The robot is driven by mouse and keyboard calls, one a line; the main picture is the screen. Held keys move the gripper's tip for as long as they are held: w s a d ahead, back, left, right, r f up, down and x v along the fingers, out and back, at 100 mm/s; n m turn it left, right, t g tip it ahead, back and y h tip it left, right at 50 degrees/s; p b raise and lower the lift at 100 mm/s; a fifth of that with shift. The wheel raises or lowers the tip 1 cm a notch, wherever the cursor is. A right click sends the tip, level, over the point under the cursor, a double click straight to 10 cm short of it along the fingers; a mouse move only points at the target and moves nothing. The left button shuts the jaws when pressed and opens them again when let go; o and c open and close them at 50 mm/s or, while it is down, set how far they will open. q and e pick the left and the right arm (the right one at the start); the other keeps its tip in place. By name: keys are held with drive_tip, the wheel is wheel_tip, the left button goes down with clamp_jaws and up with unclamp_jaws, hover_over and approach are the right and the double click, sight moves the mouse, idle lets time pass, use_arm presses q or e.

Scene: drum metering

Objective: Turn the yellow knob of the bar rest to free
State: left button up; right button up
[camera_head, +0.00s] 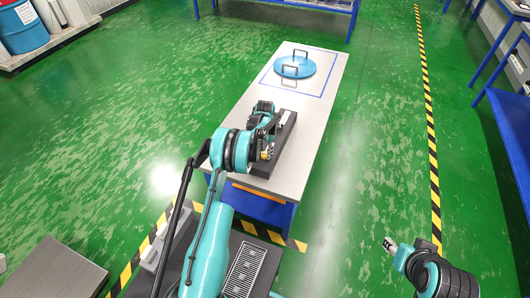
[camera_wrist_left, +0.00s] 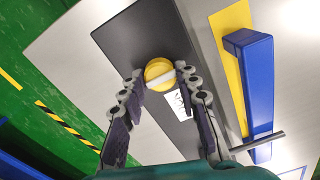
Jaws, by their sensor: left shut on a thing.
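The yellow knob (camera_wrist_left: 158,70) is round with a pale bar across its face, on the dark plate of the bar rest (camera_wrist_left: 135,32). In the left wrist view my left gripper (camera_wrist_left: 158,75) has a fingertip at each side of the knob and is shut on it. In the head view the dark bar rest (camera_head: 286,150) lies along the near part of the table, partly behind my left arm and gripper (camera_head: 267,148). My right gripper (camera_head: 389,244) hangs over the floor at lower right, away from the table; its fingers are too small to read.
A white label (camera_wrist_left: 179,104) lies beside the knob. A blue bar (camera_wrist_left: 251,80) and a yellow strip (camera_wrist_left: 228,60) show to its right. A blue round lid with handles (camera_head: 295,67) lies on the table's far end (camera_head: 330,75). Floor is clear right of the table.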

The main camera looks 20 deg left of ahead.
sight(265, 154)
use_arm(q)
drive_tip(key=o, duration=1.2)
drive_tip(key=shift+c, duration=0.2)
drive_tip(key=shift+r, duration=0.15)
wheel_tip(265, 154, up, 12)
